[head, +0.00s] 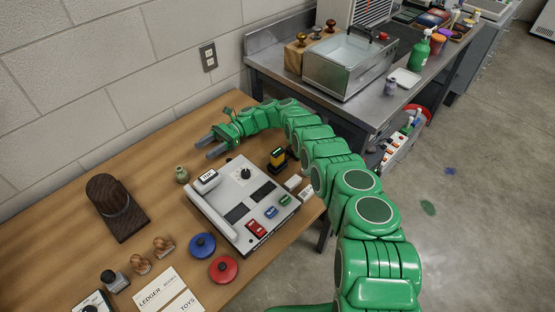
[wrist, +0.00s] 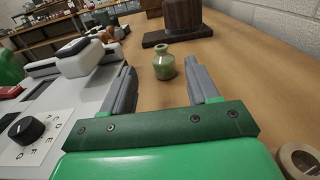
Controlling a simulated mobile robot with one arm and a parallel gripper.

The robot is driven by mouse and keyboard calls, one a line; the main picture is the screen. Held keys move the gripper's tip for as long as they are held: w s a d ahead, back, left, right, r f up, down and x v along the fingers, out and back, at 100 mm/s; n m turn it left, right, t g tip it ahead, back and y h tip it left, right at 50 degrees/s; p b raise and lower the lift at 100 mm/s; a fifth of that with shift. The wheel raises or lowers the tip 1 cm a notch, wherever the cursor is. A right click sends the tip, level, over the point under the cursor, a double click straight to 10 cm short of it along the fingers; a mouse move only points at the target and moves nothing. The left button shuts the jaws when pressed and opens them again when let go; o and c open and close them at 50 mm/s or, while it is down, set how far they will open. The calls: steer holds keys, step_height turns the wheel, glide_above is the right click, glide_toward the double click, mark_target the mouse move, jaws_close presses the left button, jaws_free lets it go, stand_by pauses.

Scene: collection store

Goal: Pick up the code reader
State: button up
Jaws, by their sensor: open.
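A grey-white console (head: 240,232) stands on the wooden desk, with a knob, dark panels and coloured keys. A white piece with a dark-framed top (head: 206,181) sits at its upper left corner and looks like the code reader, though I cannot be sure. It also shows in the wrist view (wrist: 84,58), left of my fingers and apart from them. My gripper (head: 206,148) is open and empty above the desk, behind the console. In the wrist view, a small green vase (wrist: 164,66) shows beyond the fingers.
A dark wooden block with a cylinder (head: 110,200) stands at the left. Blue (head: 202,246) and red (head: 223,269) round pads, stamps (head: 163,246) and cards (head: 160,290) lie in front. A metal bench (head: 385,100) with a tank (head: 345,65) stands to the right. Bare desk lies along the wall.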

step_height(320, 180, up, 12)
steer(key=t+h, duration=1.3)
glide_toward(278, 151)
steer(key=shift+s+a, duration=0.1)
steer(key=shift+f, duration=0.15)
step_height(278, 151, down, 4)
steer(key=shift+s+f, duration=0.1)
steer(key=shift+w+f, duration=0.1)
steer(key=shift+f, duration=1.95)
steer(key=shift+w+f, duration=0.15)
steer(key=shift+f, duration=1.95)
jaws_close()
